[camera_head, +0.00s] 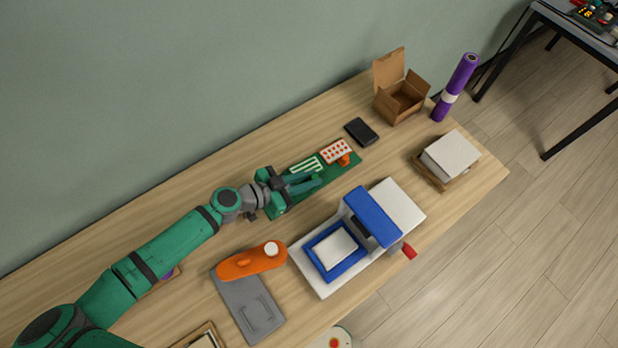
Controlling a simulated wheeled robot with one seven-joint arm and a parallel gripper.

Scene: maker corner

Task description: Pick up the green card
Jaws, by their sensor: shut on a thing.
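My gripper (318,182) is over the long green mat (354,163), near the back middle of the workbench. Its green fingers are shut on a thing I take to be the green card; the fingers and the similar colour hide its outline. I cannot tell whether it still touches the mat. A green-and-white striped piece (306,167) lies on the mat just behind the fingers.
A card with red dots (335,151) and a small orange piece (345,160) are at the mat's right end. A black box (361,132) lies beyond. A blue-and-white press (402,207) stands in front, an orange-handled tool (250,262) front left. An open carton (402,101) stands back right.

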